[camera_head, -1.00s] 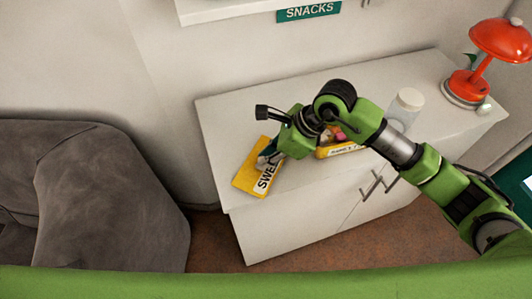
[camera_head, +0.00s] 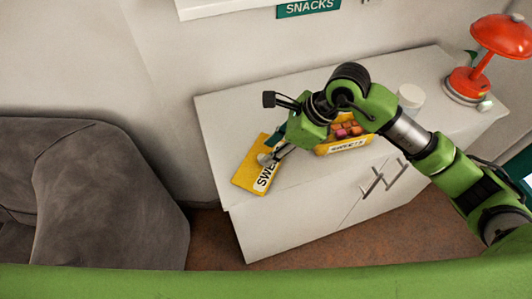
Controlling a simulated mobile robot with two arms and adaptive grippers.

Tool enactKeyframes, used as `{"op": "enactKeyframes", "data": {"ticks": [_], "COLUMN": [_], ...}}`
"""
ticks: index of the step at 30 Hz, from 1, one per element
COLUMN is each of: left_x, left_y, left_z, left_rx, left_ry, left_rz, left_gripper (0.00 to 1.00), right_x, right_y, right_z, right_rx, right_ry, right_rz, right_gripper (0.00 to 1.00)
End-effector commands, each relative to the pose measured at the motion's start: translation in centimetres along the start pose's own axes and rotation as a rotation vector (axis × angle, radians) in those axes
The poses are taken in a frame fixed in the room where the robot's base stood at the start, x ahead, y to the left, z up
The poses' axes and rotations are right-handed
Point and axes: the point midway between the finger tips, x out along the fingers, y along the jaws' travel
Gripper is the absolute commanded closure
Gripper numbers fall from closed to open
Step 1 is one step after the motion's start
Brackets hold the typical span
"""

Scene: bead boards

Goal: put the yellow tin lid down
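The yellow tin lid (camera_head: 244,178), with a white label reading "SWE…", lies on the left end of the white cabinet top. It looks flat there, and its far right part is hidden by my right gripper. My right gripper (camera_head: 270,157) is over the lid's right part, its fingers looking spread apart. I cannot tell whether the fingertips still touch the lid. The open yellow tin (camera_head: 344,149), holding pink and orange sweets, stands to the right, partly behind my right arm. My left gripper is not in view.
The white cabinet top (camera_head: 225,110) is bare behind the lid. A pale jar (camera_head: 411,97) stands right of the tin, and a red lamp (camera_head: 500,40) stands at the far right end. A grey armchair (camera_head: 100,190) is at the left.

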Motion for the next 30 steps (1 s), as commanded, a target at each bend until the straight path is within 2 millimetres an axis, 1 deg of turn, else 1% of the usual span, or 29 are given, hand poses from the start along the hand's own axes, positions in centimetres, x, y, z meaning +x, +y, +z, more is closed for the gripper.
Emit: {"op": "enactKeyframes", "data": {"ticks": [1, 6, 9, 12, 15, 18, 30], "left_x": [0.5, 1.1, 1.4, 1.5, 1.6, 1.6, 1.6], "left_y": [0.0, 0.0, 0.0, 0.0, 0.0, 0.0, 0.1], "left_z": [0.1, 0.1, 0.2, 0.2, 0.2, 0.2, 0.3], "left_rx": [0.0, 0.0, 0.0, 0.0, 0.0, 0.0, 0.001], "left_ry": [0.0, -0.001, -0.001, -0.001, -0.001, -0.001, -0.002], "left_rz": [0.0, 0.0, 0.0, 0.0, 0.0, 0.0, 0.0], "left_gripper": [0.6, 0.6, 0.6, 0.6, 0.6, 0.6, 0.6], "right_x": [-1.1, -4.8, -6.6, -7.8, -8.6, -8.9, -8.9], "right_y": [-0.2, -0.2, -0.1, -0.1, 0.0, 0.0, 0.0], "right_z": [-0.1, -0.1, -0.1, -0.1, 0.0, 0.0, 0.0], "right_rx": [-0.002, -0.001, 0.0, 0.0, -0.001, 0.0, 0.0], "right_ry": [-0.001, -0.001, 0.0, 0.0, 0.0, 0.001, 0.0], "right_rz": [-0.007, -0.006, -0.005, -0.004, -0.002, 0.0, 0.0], "right_gripper": [0.67, 0.67, 0.67, 0.67, 0.67, 0.67, 0.67]}}
